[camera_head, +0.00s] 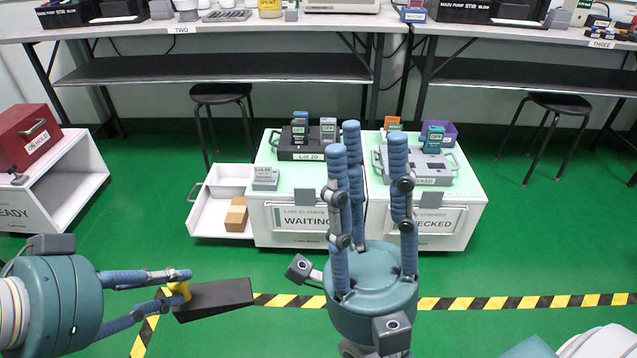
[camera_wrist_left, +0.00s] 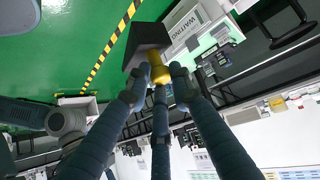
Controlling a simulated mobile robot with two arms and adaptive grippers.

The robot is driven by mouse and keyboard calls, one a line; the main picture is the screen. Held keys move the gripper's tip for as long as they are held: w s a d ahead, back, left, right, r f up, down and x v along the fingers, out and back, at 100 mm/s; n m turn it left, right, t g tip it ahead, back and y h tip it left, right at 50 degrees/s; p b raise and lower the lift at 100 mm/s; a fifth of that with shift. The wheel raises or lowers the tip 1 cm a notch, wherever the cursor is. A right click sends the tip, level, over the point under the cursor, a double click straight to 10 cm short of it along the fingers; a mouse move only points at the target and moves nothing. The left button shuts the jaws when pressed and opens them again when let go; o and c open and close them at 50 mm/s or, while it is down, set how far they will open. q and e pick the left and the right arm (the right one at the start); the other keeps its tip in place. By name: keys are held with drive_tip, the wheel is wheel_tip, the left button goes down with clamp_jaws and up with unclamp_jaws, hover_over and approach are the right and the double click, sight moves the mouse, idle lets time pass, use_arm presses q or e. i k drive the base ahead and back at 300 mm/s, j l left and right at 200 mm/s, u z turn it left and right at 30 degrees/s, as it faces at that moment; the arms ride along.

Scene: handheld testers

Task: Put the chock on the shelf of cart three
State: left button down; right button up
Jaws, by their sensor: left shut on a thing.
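The chock (camera_head: 215,298) is a black wedge with a yellow handle (camera_head: 178,290). My left gripper (camera_head: 176,284) is shut on the yellow handle and holds the chock in front of the green floor, at lower left. The chock also shows in the left wrist view (camera_wrist_left: 148,40), with its yellow handle (camera_wrist_left: 159,73) between the fingertips. My right gripper (camera_head: 365,150) is open and empty, its fingers pointing up in front of the white cabinets. No cart marked three can be made out; a "THREE" label (camera_head: 601,44) is on the bench at right.
Cabinets marked WAITING (camera_head: 305,232) and CHECKED (camera_head: 455,234) stand mid-view with testers on top; an open drawer (camera_head: 203,222) juts left. A white unit marked READY (camera_head: 75,190) carries a red box (camera_head: 28,138). Stools (camera_head: 222,92) stand by the benches. Green floor is clear at right.

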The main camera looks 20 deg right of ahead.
sight(214, 218)
drive_tip(key=i+j+z, duration=0.2)
drive_tip(key=z, duration=0.15)
drive_tip(key=i+j+z, duration=0.15)
drive_tip(key=j+z, duration=0.2)
drive_tip(key=i+j+z, duration=0.15)
drive_tip(key=j+z, duration=0.6)
drive_tip(key=j, duration=0.2)
drive_tip(key=j+z, duration=0.45)
drive_tip(key=j, duration=0.35)
